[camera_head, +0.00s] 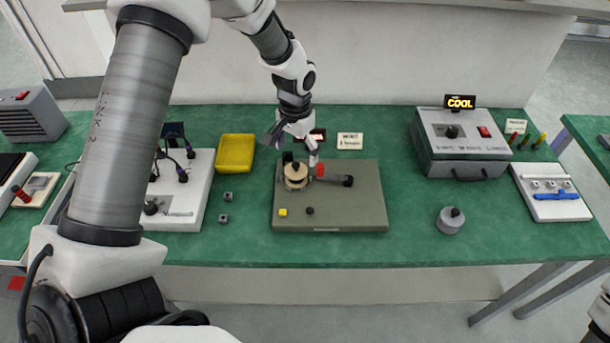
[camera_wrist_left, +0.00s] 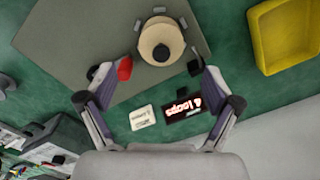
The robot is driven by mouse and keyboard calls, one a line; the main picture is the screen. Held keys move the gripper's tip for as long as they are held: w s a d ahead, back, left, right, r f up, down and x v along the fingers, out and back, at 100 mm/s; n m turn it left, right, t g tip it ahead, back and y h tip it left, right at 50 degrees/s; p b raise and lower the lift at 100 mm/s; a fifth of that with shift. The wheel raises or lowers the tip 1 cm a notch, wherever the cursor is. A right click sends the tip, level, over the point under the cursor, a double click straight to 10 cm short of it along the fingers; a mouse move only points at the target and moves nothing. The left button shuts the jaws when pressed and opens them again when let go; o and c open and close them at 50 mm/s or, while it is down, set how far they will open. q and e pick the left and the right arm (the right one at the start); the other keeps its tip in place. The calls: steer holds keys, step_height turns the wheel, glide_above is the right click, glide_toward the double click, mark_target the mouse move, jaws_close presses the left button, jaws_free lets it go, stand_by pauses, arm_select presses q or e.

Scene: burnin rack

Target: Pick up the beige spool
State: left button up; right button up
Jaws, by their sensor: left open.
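The beige spool (camera_head: 296,170) stands upright on the olive-green board (camera_head: 345,215) in the middle of the green bench. In the left wrist view the spool (camera_wrist_left: 160,40) shows as a pale round top with a dark hole, ringed by small grey blocks. My left gripper (camera_head: 295,147) is open and empty, just behind and above the spool. In the left wrist view the fingers (camera_wrist_left: 150,72) are spread wide, and the spool lies beyond their tips, roughly between their lines.
A red-ended part (camera_head: 320,170) with a dark bar stands close to the spool's right. A yellow tray (camera_head: 236,153), a white panel (camera_head: 185,215), a grey box (camera_head: 462,155) and a grey weight (camera_head: 450,221) are around. The board's right front is mostly clear.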

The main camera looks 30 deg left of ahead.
mark_target(293, 166)
arm_select(q)
steer(key=f+p, duration=0.1)
steer(key=f, duration=0.1)
steer(key=s+f+p, duration=0.1)
steer(key=f, duration=0.1)
steer(key=shift+s+a, duration=0.1)
steer(key=shift+a, duration=0.05)
steer(key=f, duration=0.3)
steer(key=shift+w, duration=0.2)
steer(key=shift+w+f, duration=0.15)
steer(key=shift+f, duration=0.1)
steer(key=shift+s+r, duration=0.15)
steer(key=shift+s, duration=0.05)
steer(key=c, duration=1.2)
steer(key=shift+c, duration=0.7)
steer(key=shift+r, duration=0.15)
